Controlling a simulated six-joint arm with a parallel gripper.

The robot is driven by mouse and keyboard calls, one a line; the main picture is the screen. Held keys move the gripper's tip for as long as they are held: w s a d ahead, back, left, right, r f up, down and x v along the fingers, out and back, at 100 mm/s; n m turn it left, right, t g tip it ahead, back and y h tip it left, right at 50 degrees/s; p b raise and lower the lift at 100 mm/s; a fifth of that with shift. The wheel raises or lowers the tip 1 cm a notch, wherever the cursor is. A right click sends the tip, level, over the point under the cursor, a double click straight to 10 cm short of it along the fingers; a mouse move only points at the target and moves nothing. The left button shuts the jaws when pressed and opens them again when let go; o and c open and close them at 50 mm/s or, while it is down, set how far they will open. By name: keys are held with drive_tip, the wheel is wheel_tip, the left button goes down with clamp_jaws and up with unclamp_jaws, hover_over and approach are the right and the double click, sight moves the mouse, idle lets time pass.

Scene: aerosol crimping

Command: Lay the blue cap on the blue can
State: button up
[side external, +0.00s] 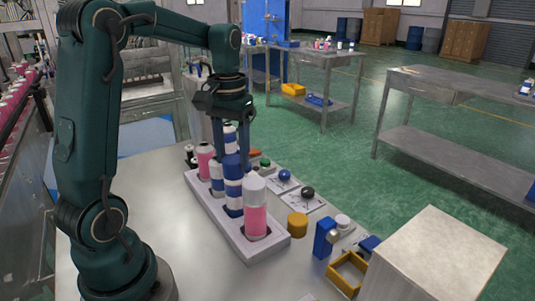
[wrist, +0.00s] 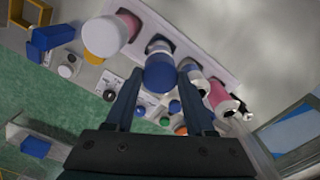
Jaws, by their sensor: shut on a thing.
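In the side external view, my gripper (side external: 232,160) points down over the grey tray of cans. It is shut on the blue cap (side external: 231,162), which also shows between my fingers in the wrist view (wrist: 161,73). The blue-and-white can (side external: 234,194) stands upright in the tray (side external: 217,222), directly under the cap. In the wrist view the cap hides part of this can (wrist: 158,46). I cannot tell whether cap and can touch.
A pink can with a white cap (side external: 255,208) stands close in front in the tray. Another blue-and-white can (wrist: 194,73) and a pink can (wrist: 219,98) stand on the other side. A yellow cylinder (side external: 297,225), a blue block (side external: 324,239) and a pale box (side external: 435,255) lie to the right.

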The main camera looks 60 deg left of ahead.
idle(0.3)
drive_tip(key=o, duration=0.9)
wheel_tip(320, 180, up, 12)
idle(1.4)
